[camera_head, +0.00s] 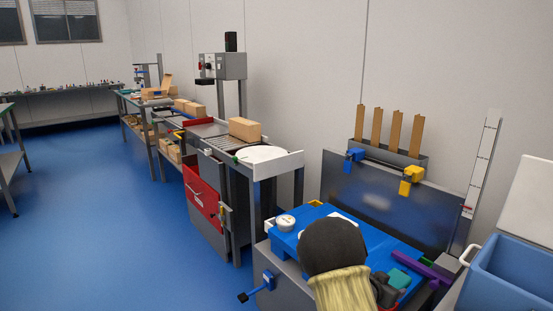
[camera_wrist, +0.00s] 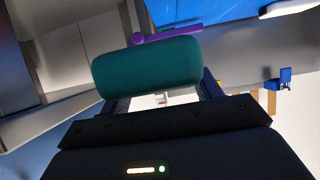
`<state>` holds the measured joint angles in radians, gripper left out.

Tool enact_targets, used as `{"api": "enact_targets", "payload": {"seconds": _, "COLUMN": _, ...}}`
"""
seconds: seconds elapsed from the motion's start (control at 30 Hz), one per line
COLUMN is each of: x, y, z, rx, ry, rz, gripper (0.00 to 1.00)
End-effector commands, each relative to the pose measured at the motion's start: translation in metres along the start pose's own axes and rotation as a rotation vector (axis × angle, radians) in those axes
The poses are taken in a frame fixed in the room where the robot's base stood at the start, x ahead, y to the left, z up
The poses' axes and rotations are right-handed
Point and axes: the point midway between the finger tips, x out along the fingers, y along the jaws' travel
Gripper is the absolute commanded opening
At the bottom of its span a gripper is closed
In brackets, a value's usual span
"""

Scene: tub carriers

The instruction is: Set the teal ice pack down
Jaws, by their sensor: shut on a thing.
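The teal ice pack (camera_wrist: 148,66) is a rounded, pillow-like block held across the jaws of my gripper (camera_wrist: 160,82) in the wrist view. A finger shows at each side below it. In the head view a small part of the teal ice pack (camera_head: 399,278) shows at the lower right, beside my dark gripper (camera_head: 385,291), over or near the blue-topped bench (camera_head: 380,245). My own arm hides much of the gripper there. I cannot tell whether the pack touches anything beneath it.
A purple bar-like thing (camera_head: 426,268) lies close to the pack; it also shows in the wrist view (camera_wrist: 166,36). A blue tub (camera_head: 513,275) stands at the right edge. A white round container (camera_head: 285,222) sits at the bench's far left. Blue and yellow clamps (camera_head: 411,180) are behind.

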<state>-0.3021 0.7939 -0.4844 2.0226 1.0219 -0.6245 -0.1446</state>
Motion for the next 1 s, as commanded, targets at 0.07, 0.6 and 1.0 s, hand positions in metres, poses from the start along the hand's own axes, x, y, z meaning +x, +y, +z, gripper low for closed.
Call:
{"api": "enact_targets", "payload": {"seconds": 0.07, "x": -0.001, "y": 0.000, "z": 0.001, "rx": -0.001, "ry": 0.001, "rz": -0.003, "gripper": 0.27}}
{"api": "enact_targets", "payload": {"seconds": 0.6, "x": -0.033, "y": -0.018, "z": 0.050, "rx": -0.086, "ry": -0.002, "rz": -0.172, "gripper": 0.27}}
{"api": "enact_targets", "payload": {"seconds": 1.0, "x": -0.104, "y": -0.055, "z": 0.122, "rx": -0.233, "ry": -0.002, "rz": -0.482, "gripper": 0.27}}
